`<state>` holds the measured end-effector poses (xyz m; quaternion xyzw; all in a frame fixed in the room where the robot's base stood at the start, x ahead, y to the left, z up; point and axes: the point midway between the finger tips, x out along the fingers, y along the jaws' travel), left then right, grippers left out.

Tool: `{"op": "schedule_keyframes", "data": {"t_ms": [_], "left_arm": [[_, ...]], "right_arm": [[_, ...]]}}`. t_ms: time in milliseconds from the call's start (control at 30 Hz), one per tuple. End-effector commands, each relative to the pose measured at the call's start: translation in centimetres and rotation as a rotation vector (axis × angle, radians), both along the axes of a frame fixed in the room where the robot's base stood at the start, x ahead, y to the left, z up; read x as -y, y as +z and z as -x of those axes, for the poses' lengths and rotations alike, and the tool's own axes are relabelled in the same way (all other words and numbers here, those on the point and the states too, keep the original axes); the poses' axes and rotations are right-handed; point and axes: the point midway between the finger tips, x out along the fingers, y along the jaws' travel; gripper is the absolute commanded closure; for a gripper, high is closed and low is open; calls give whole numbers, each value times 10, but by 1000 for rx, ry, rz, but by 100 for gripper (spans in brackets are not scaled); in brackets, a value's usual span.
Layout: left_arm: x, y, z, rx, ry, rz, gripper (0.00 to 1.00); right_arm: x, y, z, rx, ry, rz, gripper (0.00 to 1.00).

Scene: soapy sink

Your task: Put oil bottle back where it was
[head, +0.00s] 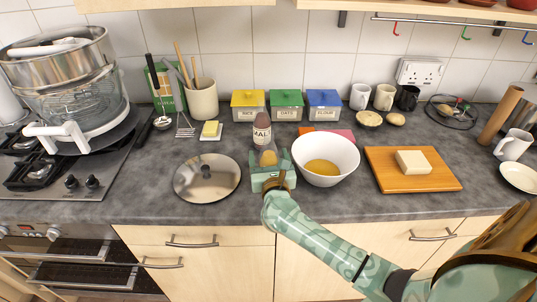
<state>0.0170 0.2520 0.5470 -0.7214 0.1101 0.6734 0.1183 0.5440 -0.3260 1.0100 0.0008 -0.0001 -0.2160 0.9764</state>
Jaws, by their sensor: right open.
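A small clear bottle with yellow oil (268,157) stands on the counter just left of the white bowl. My right gripper (271,168), on the pale green arm from the lower right, is at the bottle, with its jaws open. The gripper hides the lower part of the bottle, and I cannot tell whether they touch. A dark-topped bottle labelled "MAL" (262,130) stands right behind the oil bottle. My left gripper is not in view.
A white bowl (341,154) with yellow liquid is close on the right, and a steel lid (207,190) lies on the left. Yellow, green and blue tins (248,112) stand behind. A wooden board (440,180) with a pale block is further right.

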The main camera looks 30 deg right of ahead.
Motion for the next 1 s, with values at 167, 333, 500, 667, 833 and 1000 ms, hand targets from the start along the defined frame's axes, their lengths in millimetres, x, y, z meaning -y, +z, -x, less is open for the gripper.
{"op": "schedule_keyframes", "data": {"t_ms": [167, 333, 500, 667, 833, 1000], "left_arm": [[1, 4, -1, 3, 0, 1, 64], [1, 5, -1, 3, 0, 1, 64], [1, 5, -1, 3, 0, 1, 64], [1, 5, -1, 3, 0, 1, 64], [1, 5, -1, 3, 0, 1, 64], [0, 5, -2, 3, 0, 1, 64]], "right_arm": [[-18, 0, 40, -2, 1, -4, 26], [-34, 0, 73, -3, 0, -4, 26], [-43, 0, 92, -2, -1, -1, 26], [-45, 0, 97, -1, -1, 0, 26], [-45, 0, 97, -1, -1, 0, 26], [-56, 13, 96, 11, 57, 114, 26]]}}
